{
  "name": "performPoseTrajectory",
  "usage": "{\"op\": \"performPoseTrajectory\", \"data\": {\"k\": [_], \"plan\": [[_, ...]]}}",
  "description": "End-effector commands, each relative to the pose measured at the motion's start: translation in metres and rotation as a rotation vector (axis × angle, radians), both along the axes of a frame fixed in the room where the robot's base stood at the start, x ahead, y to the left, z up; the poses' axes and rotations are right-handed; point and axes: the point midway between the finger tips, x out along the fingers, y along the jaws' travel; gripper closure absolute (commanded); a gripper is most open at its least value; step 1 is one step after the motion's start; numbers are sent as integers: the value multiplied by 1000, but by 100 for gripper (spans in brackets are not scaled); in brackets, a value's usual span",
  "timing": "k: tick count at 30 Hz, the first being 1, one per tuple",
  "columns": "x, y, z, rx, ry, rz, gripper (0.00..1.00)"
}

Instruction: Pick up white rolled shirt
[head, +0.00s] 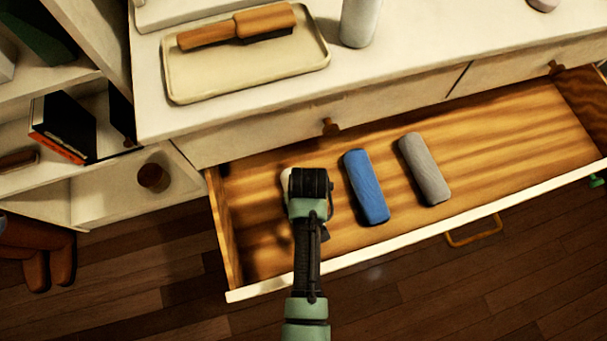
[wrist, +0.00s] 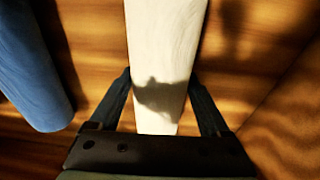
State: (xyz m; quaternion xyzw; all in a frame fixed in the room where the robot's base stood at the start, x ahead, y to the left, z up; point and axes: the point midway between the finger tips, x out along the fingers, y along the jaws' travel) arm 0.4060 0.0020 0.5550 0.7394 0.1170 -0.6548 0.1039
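The white rolled shirt (wrist: 165,45) lies in the open drawer. In the wrist view it runs lengthwise between my two fingers, with a dark shadow across it. In the head view only a small pale edge of the shirt (head: 285,183) shows; my gripper hides the rest. My gripper (head: 308,185) is over the left part of the drawer. In the wrist view my gripper (wrist: 160,80) has its fingers spread wide, one on each side of the shirt. Whether the fingertips touch the cloth is unclear.
A blue roll (head: 366,186) lies just right of my gripper, with a grey roll (head: 424,168) beyond it. The wooden drawer (head: 520,130) is empty farther right; its left wall is close. Above, a tray (head: 185,85) with a brush (head: 235,27) rests on the dresser top.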

Motion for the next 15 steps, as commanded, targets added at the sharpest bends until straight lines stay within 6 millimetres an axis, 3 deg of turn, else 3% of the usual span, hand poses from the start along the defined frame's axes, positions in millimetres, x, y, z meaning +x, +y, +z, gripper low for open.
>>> {"op": "performPoseTrajectory", "data": {"k": [1, 9, 15], "plan": [[0, 0, 0, 0, 0, 0, 38], [0, 0, 0, 0, 0, 0, 86], [0, 0, 1, 0, -1, 0, 86]]}}
